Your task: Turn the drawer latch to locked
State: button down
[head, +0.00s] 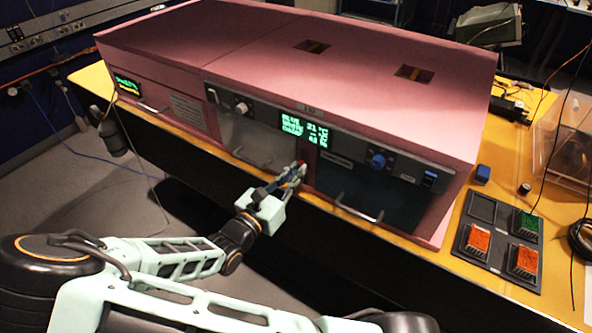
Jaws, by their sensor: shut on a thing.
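The pink foam enclosure (405,118) stands on a yellow-topped bench. Its front has a grey middle panel (240,136) and a dark right panel (345,186), each with a bar handle. My gripper (297,174) is at the front, by the strip between these two panels. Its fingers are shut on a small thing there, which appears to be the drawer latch. A small reddish spot shows at the fingertips. The fingers hide most of the latch, so I cannot tell which way it is turned.
The right handle (358,211) sticks out to the right of my gripper, and the middle handle (251,159) to its left. A green display (304,131) and a blue knob (377,160) are above. A dark tray (479,241) with orange and green blocks lies at right.

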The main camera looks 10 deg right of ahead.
jog(key=shift+w+a+f+n+p, duration=0.2)
jog(key=shift+n+p, duration=0.4)
jog(key=shift+n, duration=2.25)
jog(key=shift+w+a+f+n+p, duration=0.2)
jog(key=shift+n+p, duration=0.45)
jog(key=shift+n, duration=2.25)
jog(key=shift+w+a+f+n+p, duration=0.1)
jog(key=shift+f+n+p, duration=0.35)
jog(key=shift+n, duration=2.4)
jog(key=shift+r, duration=0.15)
jog(key=c, duration=2)
grip_release()
jog(key=shift+c, duration=0.2)
jog(key=shift+s, duration=0.15)
jog(key=v, duration=1.2)
